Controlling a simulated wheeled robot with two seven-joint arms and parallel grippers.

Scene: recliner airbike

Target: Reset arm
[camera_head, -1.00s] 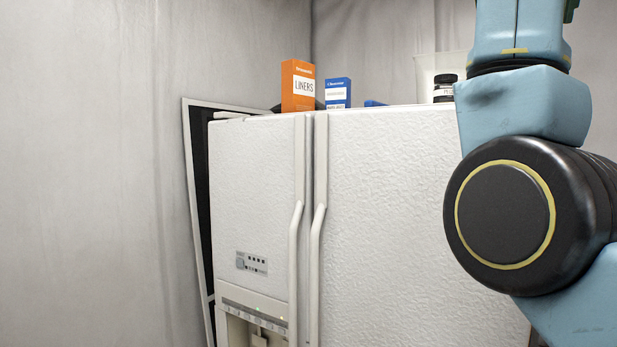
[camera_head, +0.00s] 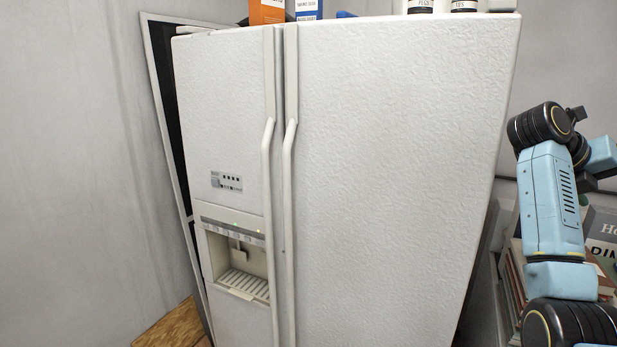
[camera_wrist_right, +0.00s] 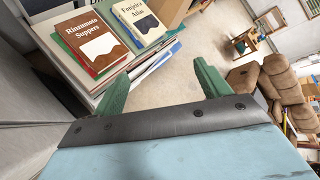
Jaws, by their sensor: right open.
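My right arm (camera_head: 552,210) stands folded at the right side of the head view, beside the fridge and in front of a stack of books. Its gripper fingers are hard to make out there. In the right wrist view my right gripper (camera_wrist_right: 161,88) is open, its two green fingers apart with nothing between them. Below it are books and the floor. My left gripper is not in the head view.
A white fridge (camera_head: 390,150) with two long handles fills the middle. An orange box (camera_head: 266,12) and a blue box (camera_head: 308,10) stand on top. The wrist view shows a brown book (camera_wrist_right: 92,40), a brown recliner (camera_wrist_right: 285,88) and open floor (camera_wrist_right: 185,60).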

